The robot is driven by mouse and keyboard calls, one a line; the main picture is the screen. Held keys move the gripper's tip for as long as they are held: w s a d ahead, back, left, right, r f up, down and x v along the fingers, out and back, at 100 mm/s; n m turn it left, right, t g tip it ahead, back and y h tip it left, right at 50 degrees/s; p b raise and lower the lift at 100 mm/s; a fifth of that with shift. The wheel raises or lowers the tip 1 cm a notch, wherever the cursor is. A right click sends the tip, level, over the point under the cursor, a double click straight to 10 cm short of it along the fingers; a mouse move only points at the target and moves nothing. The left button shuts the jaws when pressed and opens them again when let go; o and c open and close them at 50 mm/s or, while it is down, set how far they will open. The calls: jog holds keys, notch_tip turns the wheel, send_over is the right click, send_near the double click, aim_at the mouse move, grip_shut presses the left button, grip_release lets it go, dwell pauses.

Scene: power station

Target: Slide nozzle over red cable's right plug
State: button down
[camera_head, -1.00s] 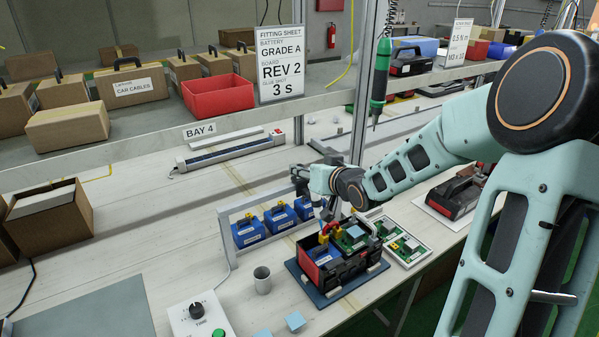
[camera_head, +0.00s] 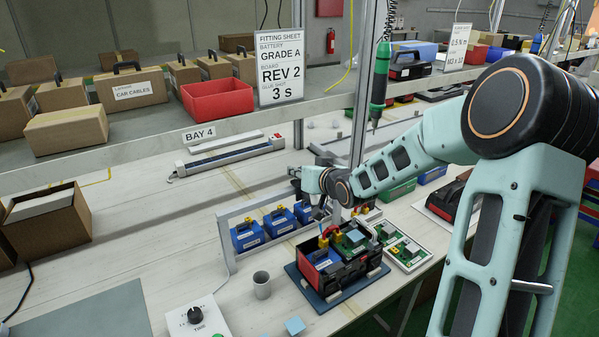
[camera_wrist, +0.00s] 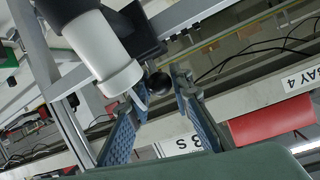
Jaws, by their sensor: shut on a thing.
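My gripper (camera_wrist: 162,122) has two blue textured fingers, shut on a tool with a white barrel (camera_wrist: 100,50) and a dark body. The barrel runs down toward the fingers. I cannot tell which part of it is the nozzle. In the head view my gripper is small and partly hidden by my wrist, above a black case (camera_head: 352,275) holding a blue battery (camera_head: 322,258) and a green board (camera_head: 352,241). Yellow connectors (camera_head: 323,243) and thin cables show at the case's back edge. The red cable's right plug is too small to make out.
A rack of blue batteries (camera_head: 247,236) stands left of the case. A white tray of green boards (camera_head: 406,251) lies to its right. A shelf (camera_head: 150,150) spans the back; a green screwdriver (camera_head: 380,75) hangs above.

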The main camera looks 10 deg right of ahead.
jog(key=shift+w+d+r+p, duration=0.2)
jog(key=shift+d+p, duration=0.2)
jog(key=shift+p, duration=0.05)
jog(key=d+p, duration=0.1)
jog(key=w+d+p, duration=0.1)
jog(key=d, duration=0.1)
jog(key=shift+w+d, duration=0.1)
jog(key=shift+w, duration=0.05)
jog(key=shift+w+d+f, duration=0.1)
jog(key=shift+d+f, duration=0.05)
jog(key=shift+d, duration=0.1)
jog(key=c, duration=1.7)
grip_release()
